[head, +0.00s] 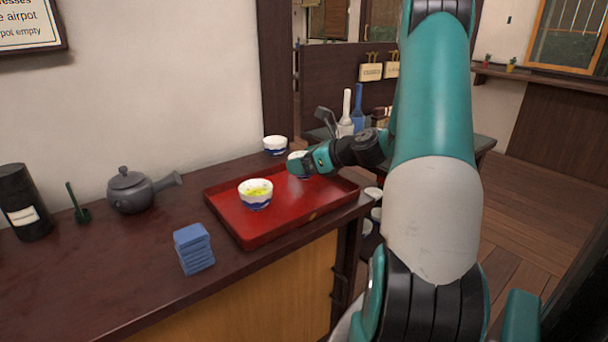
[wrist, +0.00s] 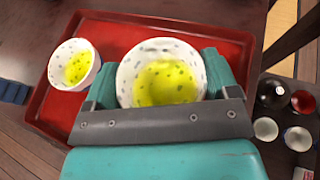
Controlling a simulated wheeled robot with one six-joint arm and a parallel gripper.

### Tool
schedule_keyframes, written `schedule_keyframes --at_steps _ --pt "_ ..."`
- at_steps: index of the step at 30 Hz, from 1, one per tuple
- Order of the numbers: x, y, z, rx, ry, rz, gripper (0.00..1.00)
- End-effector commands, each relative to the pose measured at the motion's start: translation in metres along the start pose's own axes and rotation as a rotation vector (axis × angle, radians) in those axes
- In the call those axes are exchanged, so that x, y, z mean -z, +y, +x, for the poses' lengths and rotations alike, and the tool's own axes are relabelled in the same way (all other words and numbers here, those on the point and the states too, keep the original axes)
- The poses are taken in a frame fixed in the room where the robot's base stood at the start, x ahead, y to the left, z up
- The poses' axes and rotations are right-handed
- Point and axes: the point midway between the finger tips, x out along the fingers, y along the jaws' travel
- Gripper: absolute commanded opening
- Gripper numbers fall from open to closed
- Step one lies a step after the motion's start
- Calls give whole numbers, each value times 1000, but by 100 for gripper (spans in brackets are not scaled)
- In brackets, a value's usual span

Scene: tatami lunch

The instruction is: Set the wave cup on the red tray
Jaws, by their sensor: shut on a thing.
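My gripper (head: 300,163) is shut on a white cup, taken as the wave cup (wrist: 158,75), with dotted inner walls and yellow-green contents. In the wrist view the fingers are on either side of it. In the head view the gripper hides most of it. It is over the far right part of the red tray (head: 233,228); I cannot tell whether its base touches the tray. The tray also shows in the wrist view (wrist: 115,28). A second white cup (head: 256,195) with a blue base and yellow-green contents stands upright on the tray, left of my gripper.
Another white-and-blue cup (head: 275,145) stands on the counter behind the tray. Several cups sit on a lower level right of the tray (wrist: 266,129).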

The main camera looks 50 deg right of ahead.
Motion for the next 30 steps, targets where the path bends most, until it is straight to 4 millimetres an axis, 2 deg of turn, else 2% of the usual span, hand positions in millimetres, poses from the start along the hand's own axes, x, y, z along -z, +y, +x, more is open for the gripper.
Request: schedule_keyframes --at_steps 1,5,17,18,20,30 --pt "11 0 4 -1 1 4 53" --pt "28 0 12 -2 1 4 53" --pt "32 0 13 0 0 2 53" --pt "32 0 13 0 0 1 85" --pt "32 0 13 0 0 1 99" --pt "28 -1 7 1 1 3 100"
